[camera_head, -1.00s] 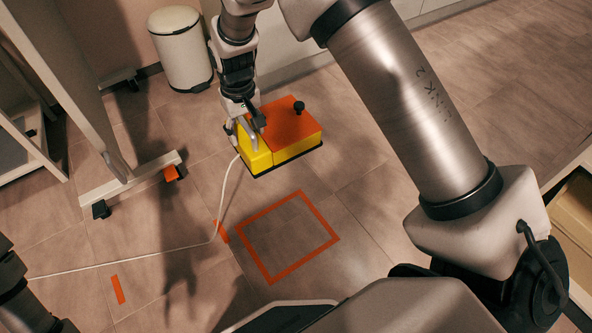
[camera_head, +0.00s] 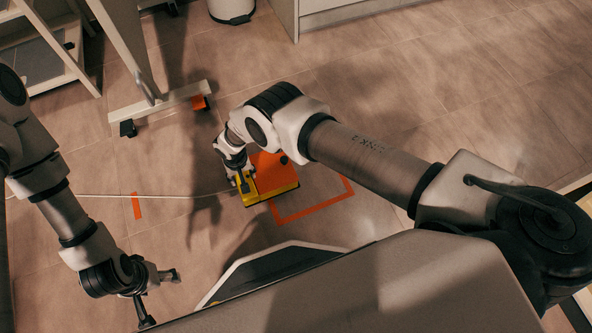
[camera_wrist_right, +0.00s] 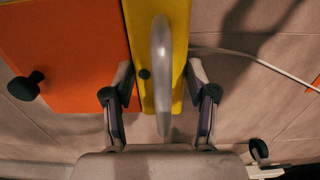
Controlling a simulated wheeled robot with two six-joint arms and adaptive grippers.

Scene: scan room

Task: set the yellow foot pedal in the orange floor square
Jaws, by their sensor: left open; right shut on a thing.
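The yellow foot pedal (camera_head: 284,189), with an orange top and a dark knob, is in the head view just left of centre. My right gripper (camera_head: 242,182) is shut on its yellow end. I cannot tell whether the pedal touches the floor. My left gripper (camera_head: 160,298) is open and empty at lower left.
A white cable (camera_head: 110,196) runs left from the pedal across the floor. An orange tape strip (camera_head: 137,206) lies near it. A stand's castored foot (camera_head: 165,107) is behind. A white bin (camera_head: 232,8) and cabinet (camera_head: 330,14) stand farther back. Floor right of my arm is clear.

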